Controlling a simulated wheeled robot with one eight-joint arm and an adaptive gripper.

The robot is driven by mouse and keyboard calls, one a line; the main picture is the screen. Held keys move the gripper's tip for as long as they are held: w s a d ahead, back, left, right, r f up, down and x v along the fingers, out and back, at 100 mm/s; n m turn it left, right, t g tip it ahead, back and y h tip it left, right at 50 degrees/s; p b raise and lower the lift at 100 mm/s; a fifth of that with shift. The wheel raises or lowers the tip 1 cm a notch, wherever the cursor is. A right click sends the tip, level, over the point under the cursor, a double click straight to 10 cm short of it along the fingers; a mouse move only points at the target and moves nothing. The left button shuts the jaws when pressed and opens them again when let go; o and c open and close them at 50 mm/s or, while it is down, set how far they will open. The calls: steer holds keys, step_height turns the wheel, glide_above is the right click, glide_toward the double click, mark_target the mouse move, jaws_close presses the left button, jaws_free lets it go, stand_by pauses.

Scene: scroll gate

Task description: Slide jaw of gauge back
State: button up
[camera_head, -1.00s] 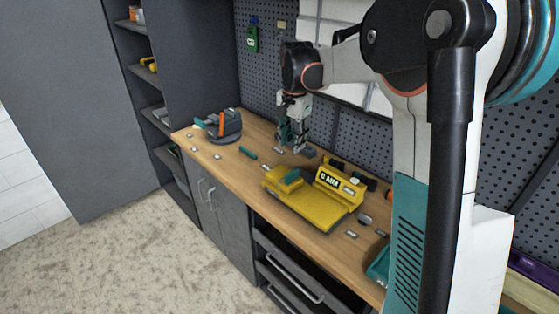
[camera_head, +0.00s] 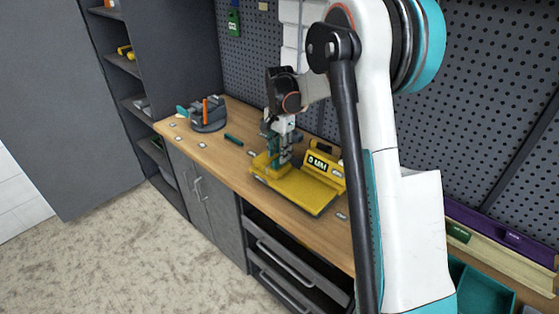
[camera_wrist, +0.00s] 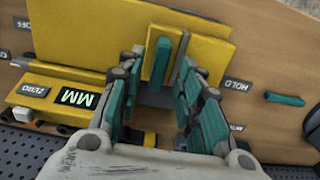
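The yellow gauge (camera_head: 305,188) lies on the wooden bench, with a "0 MM" label on its raised block. In the wrist view its yellow body (camera_wrist: 88,40) fills the upper left, and the label is upside down. The jaw has a teal upright piece (camera_wrist: 160,60) with a grey plate close to its right. My gripper (camera_head: 278,158) is down at the gauge's left end and hides the jaw in the head view. In the wrist view my gripper (camera_wrist: 160,74) is open, its teal fingers either side of the teal piece. I cannot tell whether either finger touches it.
A dark holder (camera_head: 208,116) with an orange upright stands at the bench's far left. A teal stick (camera_head: 233,139) lies on the bench between it and the gauge; it also shows in the wrist view (camera_wrist: 285,99). A perforated wall (camera_head: 245,65) rises behind the bench.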

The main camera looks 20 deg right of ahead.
steer(key=shift+f, duration=1.5)
jaws_close()
steer(key=s+d, duration=0.1)
steer(key=s, duration=0.2)
steer(key=s+d, duration=0.1)
steer(key=s, duration=0.2)
steer(key=s+d, duration=0.2)
steer(key=s, duration=0.1)
steer(key=shift+s+b, duration=0.3)
jaws_free()
steer(key=shift+s, duration=0.15)
step_height(320, 180, up, 12)
